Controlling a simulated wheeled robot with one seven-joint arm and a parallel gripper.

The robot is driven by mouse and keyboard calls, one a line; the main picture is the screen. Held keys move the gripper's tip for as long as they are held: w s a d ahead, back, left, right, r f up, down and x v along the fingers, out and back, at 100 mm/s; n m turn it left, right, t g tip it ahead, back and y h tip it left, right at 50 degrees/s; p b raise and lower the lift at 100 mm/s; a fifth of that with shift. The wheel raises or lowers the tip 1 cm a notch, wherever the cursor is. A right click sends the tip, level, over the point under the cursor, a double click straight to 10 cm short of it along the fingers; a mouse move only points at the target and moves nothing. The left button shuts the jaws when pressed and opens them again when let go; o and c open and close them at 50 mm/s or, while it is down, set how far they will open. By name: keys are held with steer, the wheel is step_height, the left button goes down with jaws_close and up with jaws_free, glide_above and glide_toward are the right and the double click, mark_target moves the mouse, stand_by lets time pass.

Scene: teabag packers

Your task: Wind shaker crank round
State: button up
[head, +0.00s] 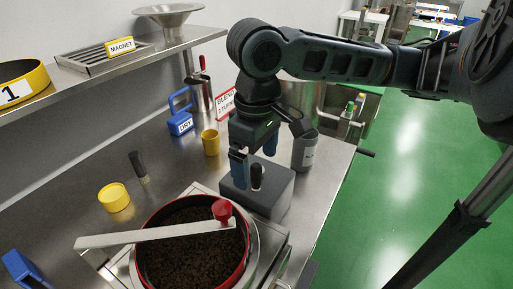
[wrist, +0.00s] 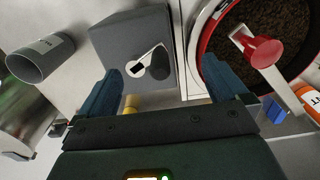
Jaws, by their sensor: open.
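A grey block (head: 278,191) stands on the steel bench beside the round sieve. A small crank with a pale arm and an upright black knob (head: 257,176) sits on it. In the wrist view the crank's pale arm (wrist: 147,60) runs to the black knob (wrist: 160,68), which lies between the lines of my two blue fingers. My gripper (head: 254,160) is open and empty, pointing down close over the block. The fingers look apart from the knob; the exact height gap is hard to tell. The red-rimmed sieve (head: 139,259) holds dark tea.
A flat metal bar (head: 150,236) with a red knob (head: 222,209) crosses the sieve. A grey cup (head: 304,152) stands just behind the block. Yellow cups (head: 211,143), a blue DRY scoop (head: 180,122) and a shelf lie left. Open green floor is right.

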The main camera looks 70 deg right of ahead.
mark_target(256, 176)
steer(key=shift+f+b, duration=1.7)
steer(key=shift+f, duration=0.7)
steer(key=c, duration=1.7)
